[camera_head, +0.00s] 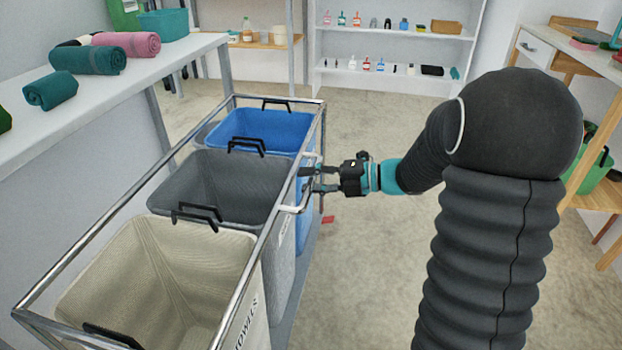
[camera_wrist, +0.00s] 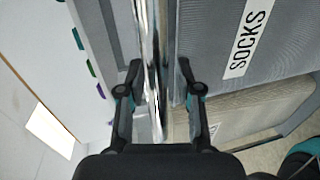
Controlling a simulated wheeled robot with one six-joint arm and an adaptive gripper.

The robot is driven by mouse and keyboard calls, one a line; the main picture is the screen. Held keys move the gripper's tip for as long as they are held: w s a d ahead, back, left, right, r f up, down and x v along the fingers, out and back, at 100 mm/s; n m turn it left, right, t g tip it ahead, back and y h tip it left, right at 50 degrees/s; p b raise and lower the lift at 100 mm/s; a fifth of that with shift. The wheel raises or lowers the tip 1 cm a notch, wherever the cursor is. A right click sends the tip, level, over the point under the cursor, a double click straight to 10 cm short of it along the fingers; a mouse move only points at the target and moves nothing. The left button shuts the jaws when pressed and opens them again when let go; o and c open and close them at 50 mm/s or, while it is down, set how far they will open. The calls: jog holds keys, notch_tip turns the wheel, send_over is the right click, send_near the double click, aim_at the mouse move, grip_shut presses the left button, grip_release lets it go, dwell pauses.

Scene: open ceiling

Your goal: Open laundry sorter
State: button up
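The laundry sorter (camera_head: 268,219) is a chrome-framed cart at the left, with a beige bag (camera_head: 170,290), a grey bag (camera_head: 220,185) and a blue bag (camera_head: 265,130) in a row. Their tops are uncovered and black handles show on the rims. My gripper (camera_head: 308,179) is at this side, by the grey bag. In the wrist view my gripper (camera_wrist: 160,78) has its fingers apart, one on each side of a chrome bar (camera_wrist: 151,60). Beside it is the grey bag labelled SOCKS (camera_wrist: 243,45).
A white table (camera_head: 165,55) with rolled towels (camera_head: 88,59) and a teal bin (camera_head: 164,24) stands behind the sorter. White shelves (camera_head: 392,85) with small bottles stand at the back. A wooden desk (camera_head: 570,55) is at the right. The floor between is mostly clear.

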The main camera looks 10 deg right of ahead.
jog(key=shift+w+d, duration=0.1)
jog(key=shift+d, duration=0.15)
jog(key=shift+d+r, duration=0.1)
jog(key=shift+d, duration=0.15)
jog(key=v, duration=1.1)
jog(key=shift+s, duration=0.3)
jog(key=shift+d, duration=0.1)
